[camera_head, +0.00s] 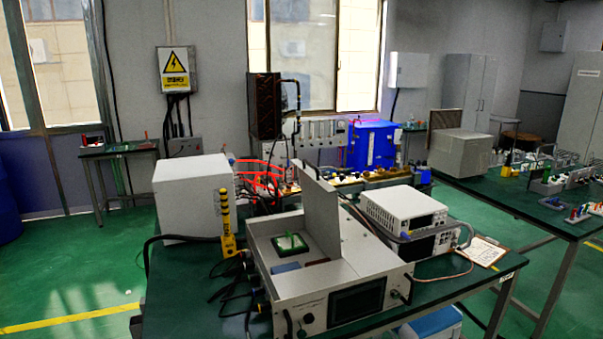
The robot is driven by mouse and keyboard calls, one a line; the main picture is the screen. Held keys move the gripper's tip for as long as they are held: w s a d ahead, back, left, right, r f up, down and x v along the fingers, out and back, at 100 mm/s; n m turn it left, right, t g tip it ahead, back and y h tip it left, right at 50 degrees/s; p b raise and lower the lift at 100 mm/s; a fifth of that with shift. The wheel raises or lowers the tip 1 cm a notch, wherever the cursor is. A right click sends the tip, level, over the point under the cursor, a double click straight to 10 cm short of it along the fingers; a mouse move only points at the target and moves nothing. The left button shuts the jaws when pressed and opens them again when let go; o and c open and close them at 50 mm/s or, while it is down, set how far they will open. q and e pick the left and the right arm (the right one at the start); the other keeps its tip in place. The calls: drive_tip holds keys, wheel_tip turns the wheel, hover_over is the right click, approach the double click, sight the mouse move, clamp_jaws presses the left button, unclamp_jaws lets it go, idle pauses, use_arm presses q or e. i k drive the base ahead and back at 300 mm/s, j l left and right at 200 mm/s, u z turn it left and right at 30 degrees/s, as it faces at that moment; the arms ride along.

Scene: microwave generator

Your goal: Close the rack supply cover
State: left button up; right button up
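The rack supply (374,260) is a light grey box on the dark green table, with a dark screen and knobs on its front face. Its cover (318,214) is a grey flat panel standing upright at the right side of an open bay in the left half of the top. Inside the bay are a green board (289,245) with a pale green upright part and a blue flat piece (286,267). The lower part of the bay is partly hidden by the front wall. Neither of my grippers shows in the head view.
A white box (193,196) and a yellow ringed post (226,222) stand left of the supply, with black cables between. Stacked white instruments (403,208) and a clipboard (480,251) are to the right. Red wires and a blue unit (372,146) stand behind.

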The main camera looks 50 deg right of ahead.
sight(319, 198)
drive_tip(key=z, duration=1.65)
